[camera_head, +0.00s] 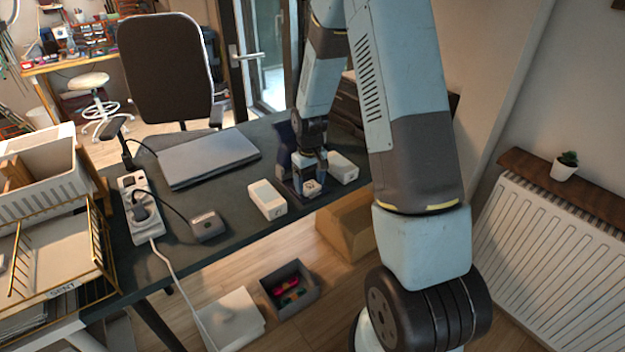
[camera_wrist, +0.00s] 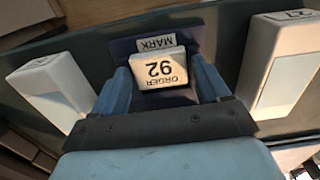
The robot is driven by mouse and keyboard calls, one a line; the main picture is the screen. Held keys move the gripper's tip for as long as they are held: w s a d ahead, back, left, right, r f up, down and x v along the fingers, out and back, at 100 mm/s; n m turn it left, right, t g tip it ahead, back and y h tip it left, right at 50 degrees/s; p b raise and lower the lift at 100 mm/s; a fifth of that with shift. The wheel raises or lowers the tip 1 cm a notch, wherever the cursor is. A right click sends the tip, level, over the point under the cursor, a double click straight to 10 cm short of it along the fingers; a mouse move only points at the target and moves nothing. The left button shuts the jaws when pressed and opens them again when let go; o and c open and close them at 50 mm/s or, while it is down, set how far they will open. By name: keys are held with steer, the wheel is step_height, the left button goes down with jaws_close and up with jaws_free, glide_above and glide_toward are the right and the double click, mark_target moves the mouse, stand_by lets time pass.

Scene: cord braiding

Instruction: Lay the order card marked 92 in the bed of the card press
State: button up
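The order card marked 92 (camera_wrist: 160,68) is a small white piece with black print, upside down in the wrist view. It lies between the two blue fingers of my gripper (camera_wrist: 160,80), which sit close against its sides. In the head view my gripper (camera_head: 310,172) points down over the desk, with the white card (camera_head: 312,187) at its tips. Directly behind the card is a dark blue stand (camera_wrist: 207,32) with a label reading MARK; it looks like the card press. Whether the card touches its bed is hidden.
White boxes stand left (camera_head: 267,200) and right (camera_head: 343,167) of my gripper. The desk also holds a laptop (camera_head: 208,158), a power strip (camera_head: 141,207) and a small grey device (camera_head: 208,227). A grey bin (camera_head: 290,289) and a cardboard box (camera_head: 347,228) are below the front edge.

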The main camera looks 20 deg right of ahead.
mark_target(310, 186)
steer(key=shift+o, duration=1.2)
step_height(310, 186, up, 14)
steer(key=f, duration=0.1)
steer(key=s+r+m+t, duration=0.2)
steer(key=s+r+t, duration=0.1)
steer(key=s+r, duration=1.2)
steer(key=s+r+t, duration=0.1)
steer(key=s+r, duration=0.2)
steer(key=s, duration=0.3)
steer(key=s+d+r+m+t, duration=0.1)
steer(key=s+r, duration=0.2)
steer(key=s, duration=0.4)
steer(key=shift+s+r+m+t, duration=0.15)
steer(key=shift+r+m+t, duration=0.15)
steer(key=shift+r, duration=0.1)
